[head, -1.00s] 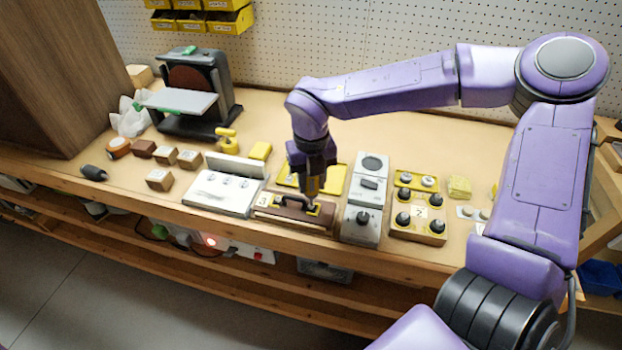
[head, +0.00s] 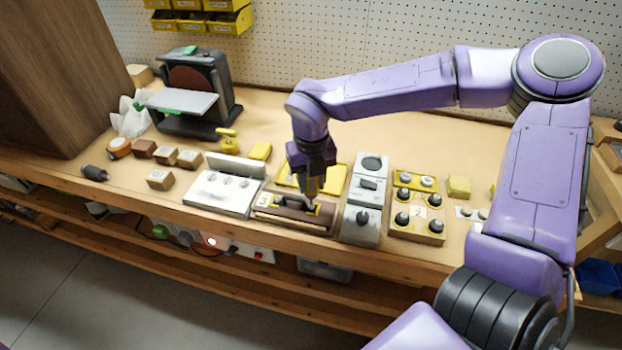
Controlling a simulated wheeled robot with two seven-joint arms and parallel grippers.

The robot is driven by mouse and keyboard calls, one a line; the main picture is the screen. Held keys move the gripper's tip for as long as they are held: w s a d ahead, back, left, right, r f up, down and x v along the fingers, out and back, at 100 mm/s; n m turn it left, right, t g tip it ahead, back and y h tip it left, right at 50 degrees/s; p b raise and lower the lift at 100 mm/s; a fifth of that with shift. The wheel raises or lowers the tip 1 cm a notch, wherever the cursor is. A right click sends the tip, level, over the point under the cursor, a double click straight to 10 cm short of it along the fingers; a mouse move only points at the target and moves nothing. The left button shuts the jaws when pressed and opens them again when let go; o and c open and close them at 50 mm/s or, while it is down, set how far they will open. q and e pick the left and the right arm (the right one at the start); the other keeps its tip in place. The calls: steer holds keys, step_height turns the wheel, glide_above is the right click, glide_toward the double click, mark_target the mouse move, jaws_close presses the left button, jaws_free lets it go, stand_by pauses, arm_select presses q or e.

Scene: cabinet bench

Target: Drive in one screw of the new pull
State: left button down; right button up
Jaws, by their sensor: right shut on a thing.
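The new pull appears to be the dark bar handle (head: 287,201) on the brown wooden block (head: 267,215) marked 3, near the front edge of the bench. My right gripper (head: 311,190) points straight down over the right end of this pull. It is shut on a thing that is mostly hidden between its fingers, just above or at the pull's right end. I cannot tell whether a screw is there or whether it touches. My left gripper is out of view.
A white panel (head: 222,193) stands left of the block, and a grey switch unit (head: 361,224) stands close on its right. Further right is a wooden block with black knobs (head: 418,220). A sander (head: 191,95) and several small wooden blocks sit left. The back middle of the bench is clear.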

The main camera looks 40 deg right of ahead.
steer(key=shift+f, duration=0.3)
stand_by(0.5)
steer(key=shift+f+p, duration=0.35)
steer(key=shift+p, duration=0.1)
stand_by(1.7)
steer(key=shift+r, duration=0.1)
step_height(320, 180, up, 6)
steer(key=p, duration=0.5)
steer(key=shift+p, duration=0.3)
